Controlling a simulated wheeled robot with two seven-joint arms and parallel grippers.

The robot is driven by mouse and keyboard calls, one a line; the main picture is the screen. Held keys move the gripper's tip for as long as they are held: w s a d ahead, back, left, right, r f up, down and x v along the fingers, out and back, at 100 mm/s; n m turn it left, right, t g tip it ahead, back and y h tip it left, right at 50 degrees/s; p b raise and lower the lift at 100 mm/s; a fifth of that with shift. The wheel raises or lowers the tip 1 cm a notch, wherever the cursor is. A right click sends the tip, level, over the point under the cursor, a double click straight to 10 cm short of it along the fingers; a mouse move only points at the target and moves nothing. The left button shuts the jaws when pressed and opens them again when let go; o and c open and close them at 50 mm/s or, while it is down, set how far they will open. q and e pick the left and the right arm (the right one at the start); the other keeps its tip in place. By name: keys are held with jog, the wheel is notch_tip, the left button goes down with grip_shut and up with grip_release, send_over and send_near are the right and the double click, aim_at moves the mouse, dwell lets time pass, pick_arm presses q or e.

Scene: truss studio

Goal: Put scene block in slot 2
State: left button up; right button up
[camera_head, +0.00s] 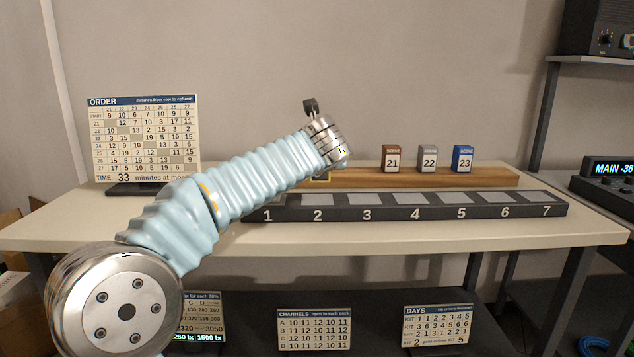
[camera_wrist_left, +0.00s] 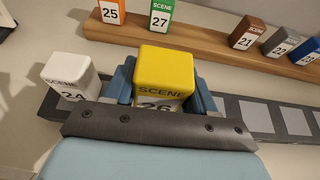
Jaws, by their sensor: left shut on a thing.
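My left gripper (camera_wrist_left: 163,88) is shut on the yellow scene block 26 (camera_wrist_left: 165,70), with a blue finger on each side. The block is over or in the dark slot rack (camera_head: 390,227), just right of the white scene block 24 (camera_wrist_left: 71,75). I cannot tell whether it touches the rack. In the head view my wrist hides the gripper and most of the block; only a thin yellow edge shows above the slot 2 area (camera_head: 318,214). The white block is hidden there behind my arm. My right gripper is not in view.
A wooden ledge (camera_head: 440,178) behind the rack holds brown block 21 (camera_head: 391,158), grey block 22 (camera_head: 427,158), blue block 23 (camera_head: 462,158), orange block 25 (camera_wrist_left: 110,12) and green block 27 (camera_wrist_left: 160,16). Slots 3 to 7 look empty. An ORDER board (camera_head: 145,140) stands left.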

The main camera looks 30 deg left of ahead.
aim_at(317, 182)
pick_arm(q)
jog(key=f, duration=0.1)
jog(key=w+f, duration=0.1)
jog(key=a+f+b, duration=0.1)
jog(key=f, duration=0.1)
jog(key=shift+w+a, duration=0.1)
jog(key=shift+w, duration=0.1)
jog(key=shift+f, duration=0.5)
jog(key=shift+f, duration=0.2)
jog(key=o, duration=1.1)
jog(key=shift+r, duration=0.2)
jog(key=b+v, duration=0.1)
jog(key=v, duration=1.1)
jog(key=shift+s, duration=0.1)
